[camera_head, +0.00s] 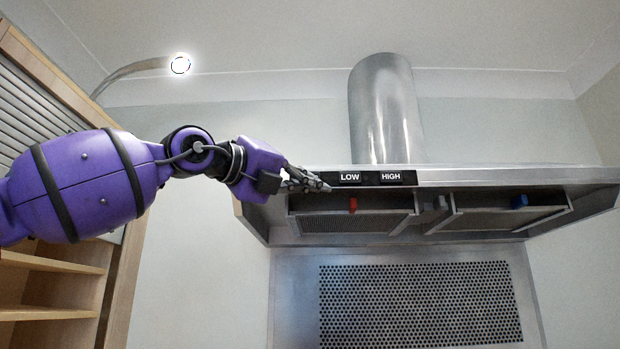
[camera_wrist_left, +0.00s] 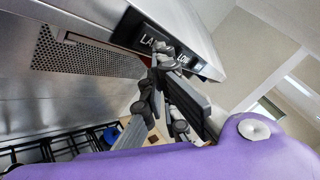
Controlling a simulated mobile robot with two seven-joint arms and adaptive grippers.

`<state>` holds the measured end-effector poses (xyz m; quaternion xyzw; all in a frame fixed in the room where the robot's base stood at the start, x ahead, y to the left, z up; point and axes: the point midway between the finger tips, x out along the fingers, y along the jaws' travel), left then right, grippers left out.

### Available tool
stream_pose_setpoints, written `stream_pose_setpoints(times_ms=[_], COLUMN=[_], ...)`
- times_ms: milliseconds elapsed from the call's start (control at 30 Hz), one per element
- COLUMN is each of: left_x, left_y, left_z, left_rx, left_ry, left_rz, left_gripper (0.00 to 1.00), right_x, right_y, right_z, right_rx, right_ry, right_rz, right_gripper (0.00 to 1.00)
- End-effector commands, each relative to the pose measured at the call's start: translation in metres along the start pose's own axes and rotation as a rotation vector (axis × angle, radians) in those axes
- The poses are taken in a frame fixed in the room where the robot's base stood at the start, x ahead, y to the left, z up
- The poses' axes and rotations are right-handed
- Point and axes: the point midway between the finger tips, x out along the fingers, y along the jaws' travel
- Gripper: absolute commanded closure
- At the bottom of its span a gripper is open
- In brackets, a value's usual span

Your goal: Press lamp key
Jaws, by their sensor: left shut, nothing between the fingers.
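The range hood's black key strip (camera_head: 374,178) runs along its front edge, with LOW (camera_head: 350,177) and HIGH (camera_head: 391,177) labels. In the left wrist view, the lamp key (camera_wrist_left: 147,40) shows the letters "LA"; the rest of its label is hidden behind my fingers. My left gripper (camera_head: 326,187) is shut and empty, its fingertips at the left end of the strip. In the left wrist view the gripper (camera_wrist_left: 163,52) overlaps the strip between the lamp key and the LOW key (camera_wrist_left: 182,58). I cannot tell whether the tips touch the key. My right gripper is out of view.
The steel hood (camera_head: 500,175) has a red tab (camera_head: 353,205) and a blue tab (camera_head: 520,201) on its underside filters. A perforated panel (camera_head: 420,305) is below. A wooden cabinet (camera_head: 60,285) stands at left. A lit lamp (camera_head: 180,65) hangs at upper left.

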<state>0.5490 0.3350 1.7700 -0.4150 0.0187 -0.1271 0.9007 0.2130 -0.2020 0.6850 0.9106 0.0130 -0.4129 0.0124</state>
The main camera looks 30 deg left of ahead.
Motion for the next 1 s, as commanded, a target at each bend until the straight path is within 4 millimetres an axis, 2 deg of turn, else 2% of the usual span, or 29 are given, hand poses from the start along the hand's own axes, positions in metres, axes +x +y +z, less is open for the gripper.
stream_pose_setpoints(times_ms=[333, 1000], left_x=[0.001, -0.013], left_y=[0.001, -0.010], left_z=[0.000, -0.010], left_rx=[0.000, 0.004], left_ry=[0.000, 0.001], left_rz=[0.000, -0.001], left_gripper=[1.00, 1.00], right_x=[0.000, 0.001], right_y=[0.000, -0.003], right_z=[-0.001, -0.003], right_rx=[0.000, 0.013], right_ry=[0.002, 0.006], right_rz=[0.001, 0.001], right_gripper=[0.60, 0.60])
